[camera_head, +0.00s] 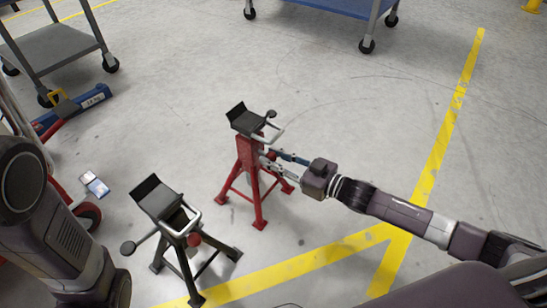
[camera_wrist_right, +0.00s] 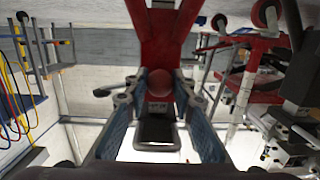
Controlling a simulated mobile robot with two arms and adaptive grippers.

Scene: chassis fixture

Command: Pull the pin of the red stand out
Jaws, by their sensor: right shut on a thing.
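The red stand (camera_head: 247,155) stands upright on the floor near the middle of the head view, with a black saddle (camera_head: 247,121) on top and a light handle loop at its side. Its red column (camera_wrist_right: 160,35) shows at the top of the right wrist view. The pin's round red knob (camera_wrist_right: 160,83) sits between my right fingertips there. My right gripper (camera_head: 267,160) reaches in from the right and is shut on the pin, close against the stand's column. The pin's shaft is hidden. My left arm shows at the left, but its gripper is out of view.
A black stand (camera_head: 172,226) with a red knob stands front left of the red one. A blue and red floor jack (camera_head: 75,110) and carts (camera_head: 52,48) are farther left. A blue cart (camera_head: 345,6) stands at the back. Floor right of the red stand is clear except my arm.

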